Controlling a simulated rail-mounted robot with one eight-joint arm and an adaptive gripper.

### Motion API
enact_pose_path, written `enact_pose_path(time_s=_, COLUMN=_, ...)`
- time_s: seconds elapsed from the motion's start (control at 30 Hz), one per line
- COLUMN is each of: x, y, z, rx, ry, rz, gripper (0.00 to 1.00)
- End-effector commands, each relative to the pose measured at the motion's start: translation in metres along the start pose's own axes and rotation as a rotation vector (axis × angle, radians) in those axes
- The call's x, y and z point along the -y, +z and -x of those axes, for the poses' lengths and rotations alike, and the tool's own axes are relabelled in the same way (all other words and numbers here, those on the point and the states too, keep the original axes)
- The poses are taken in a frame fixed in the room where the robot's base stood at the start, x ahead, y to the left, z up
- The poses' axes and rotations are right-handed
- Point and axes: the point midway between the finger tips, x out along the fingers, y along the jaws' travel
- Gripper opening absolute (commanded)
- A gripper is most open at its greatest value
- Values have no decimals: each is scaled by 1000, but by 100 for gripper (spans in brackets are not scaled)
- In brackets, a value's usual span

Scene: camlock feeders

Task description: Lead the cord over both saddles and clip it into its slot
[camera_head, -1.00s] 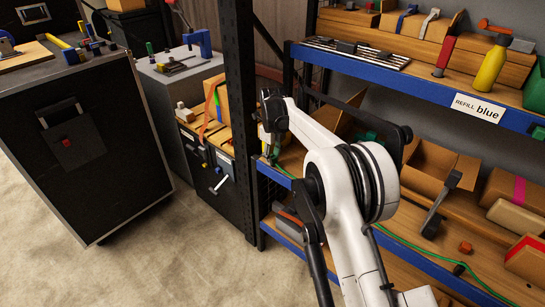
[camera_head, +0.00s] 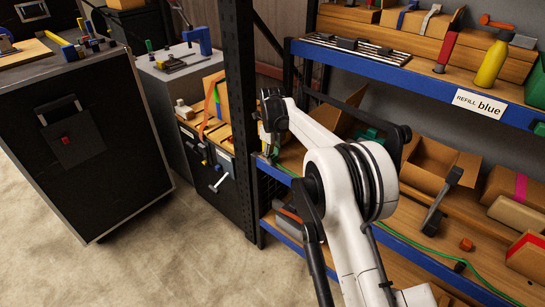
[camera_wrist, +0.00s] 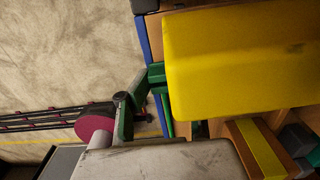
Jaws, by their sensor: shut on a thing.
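The green cord (camera_head: 420,247) runs along the blue-edged lower shelf, from the lower right up to its left end by the dark post. My gripper (camera_head: 268,153) is at that left end, shut on the cord's end; the grip itself is small and partly hidden. A small dark piece (camera_head: 460,268) sits at the cord on the right, possibly a saddle. The wrist view shows a green bracket-like part (camera_wrist: 153,76) and a thin green strip (camera_wrist: 168,116) close to the shelf edge. I cannot make out the second saddle or the slot.
The dark upright post (camera_head: 240,110) stands just left of my gripper. An upper shelf (camera_head: 420,78) with a "REFILL blue" label hangs above. Open cardboard boxes (camera_head: 440,165) stand on the lower shelf. A large yellow block (camera_wrist: 240,60) fills much of the wrist view.

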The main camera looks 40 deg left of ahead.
Motion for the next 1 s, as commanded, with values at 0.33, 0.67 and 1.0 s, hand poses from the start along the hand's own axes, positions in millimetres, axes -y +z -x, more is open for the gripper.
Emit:
enact_pose_path(time_s=0.33, x=0, y=0, z=-9, rx=0, ry=0, rz=0, gripper=20)
enact_pose_path(time_s=0.67, x=0, y=0, z=-8, rx=0, ry=0, rz=0, gripper=41)
enact_pose_path(time_s=1.0, x=0, y=0, z=19, rx=0, ry=0, rz=0, gripper=41)
